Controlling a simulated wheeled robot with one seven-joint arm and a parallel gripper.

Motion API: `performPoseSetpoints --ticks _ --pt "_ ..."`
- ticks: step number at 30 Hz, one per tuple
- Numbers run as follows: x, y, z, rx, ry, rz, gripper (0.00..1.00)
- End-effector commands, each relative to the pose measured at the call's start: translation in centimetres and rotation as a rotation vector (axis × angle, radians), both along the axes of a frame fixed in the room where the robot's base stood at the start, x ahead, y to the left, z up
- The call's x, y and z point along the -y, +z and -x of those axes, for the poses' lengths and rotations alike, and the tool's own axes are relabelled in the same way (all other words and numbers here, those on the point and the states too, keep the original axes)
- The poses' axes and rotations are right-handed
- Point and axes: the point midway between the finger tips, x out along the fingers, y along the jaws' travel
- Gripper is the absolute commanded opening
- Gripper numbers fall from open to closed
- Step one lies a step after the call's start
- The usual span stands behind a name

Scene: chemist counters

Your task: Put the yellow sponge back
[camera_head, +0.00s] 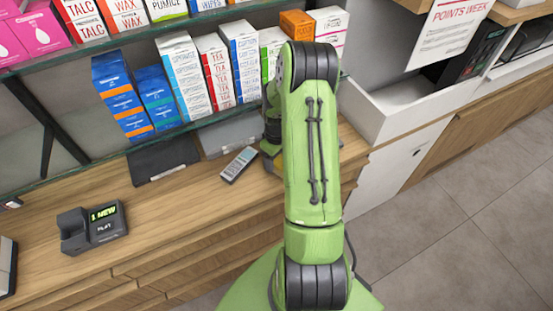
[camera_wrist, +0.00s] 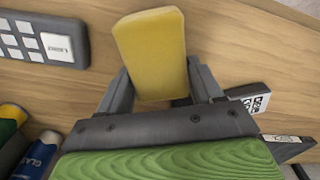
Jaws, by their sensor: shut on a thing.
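The yellow sponge (camera_wrist: 152,52) is a plain block with rounded corners, seen in the wrist view. My gripper (camera_wrist: 160,85) is shut on it, with one grey finger on each side, and holds it over the wooden counter (camera_wrist: 235,50). I cannot tell how high it is above the wood. In the head view my green arm hides most of the gripper and the sponge.
A remote-like handset (camera_head: 239,164) lies on the counter left of my arm. An answering machine (camera_head: 92,227) stands at the front left, and a dark flat pad (camera_head: 163,157) lies behind. Shelves of boxes (camera_head: 185,77) rise at the back.

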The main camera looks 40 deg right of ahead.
Motion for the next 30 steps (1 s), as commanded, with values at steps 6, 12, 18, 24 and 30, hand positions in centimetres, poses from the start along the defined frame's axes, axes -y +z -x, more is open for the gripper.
performPoseSetpoints --ticks 6,12,18,24,30 --pt "0.0 -0.7 0.0 0.002 0.0 0.001 0.41" --pt "0.0 -0.8 0.0 0.001 0.0 0.0 0.81" --pt "0.0 -0.8 0.0 0.001 0.001 0.0 0.91" --pt "0.0 -0.2 -0.1 0.003 0.001 0.001 0.91" --pt "0.1 4.5 -0.1 0.008 0.001 0.005 0.91"
